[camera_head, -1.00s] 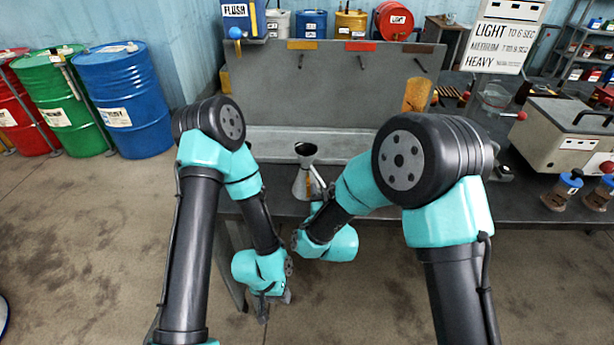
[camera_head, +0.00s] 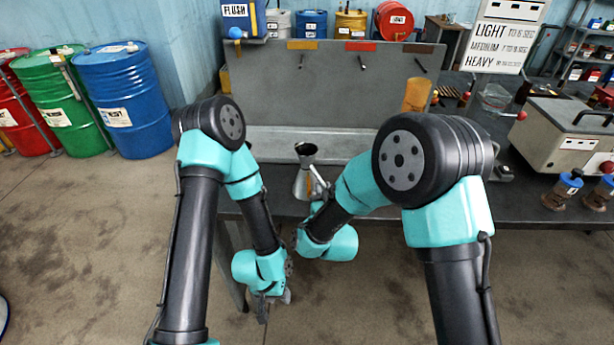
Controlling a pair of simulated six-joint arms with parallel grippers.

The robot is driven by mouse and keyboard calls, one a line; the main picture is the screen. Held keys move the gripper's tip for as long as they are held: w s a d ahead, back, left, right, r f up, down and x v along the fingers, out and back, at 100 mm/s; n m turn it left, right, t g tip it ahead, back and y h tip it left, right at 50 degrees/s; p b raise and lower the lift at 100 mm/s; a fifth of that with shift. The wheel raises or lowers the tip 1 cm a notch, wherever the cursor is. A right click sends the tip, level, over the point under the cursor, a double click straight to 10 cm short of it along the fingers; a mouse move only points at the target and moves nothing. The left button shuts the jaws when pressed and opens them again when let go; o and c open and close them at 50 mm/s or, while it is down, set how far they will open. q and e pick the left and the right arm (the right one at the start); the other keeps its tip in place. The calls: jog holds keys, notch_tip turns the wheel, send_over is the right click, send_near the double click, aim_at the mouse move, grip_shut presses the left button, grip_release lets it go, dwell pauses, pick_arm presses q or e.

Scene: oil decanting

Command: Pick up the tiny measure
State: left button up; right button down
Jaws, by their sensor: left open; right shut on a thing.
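A small conical metal measure (camera_head: 302,183) with a wide dark mouth stands upright at the front part of the grey bench, in the middle of the view. My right gripper (camera_head: 319,195) is at its right side, shut on it; the fingers are small and partly hidden by my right arm. My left gripper (camera_head: 266,306) hangs low in front of the bench edge, empty and open, apart from the measure.
The bench top (camera_head: 350,200) has a raised grey back panel (camera_head: 350,80). A beige machine (camera_head: 568,135) and bottles with blue and red caps (camera_head: 562,190) stand at the right. Blue (camera_head: 125,100), green and red drums stand at the left.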

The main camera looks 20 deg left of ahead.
aim_at(324, 184)
jog(key=shift+r, duration=0.15)
dwell(0.6)
jog(key=shift+r, duration=1.65)
jog(key=s+a+r+v, duration=0.1)
jog(key=a+v, duration=0.2)
jog(key=v, duration=1.2)
jog(key=shift+s+d, duration=0.2)
jog(key=shift+s, duration=0.35)
jog(key=shift+r, duration=0.2)
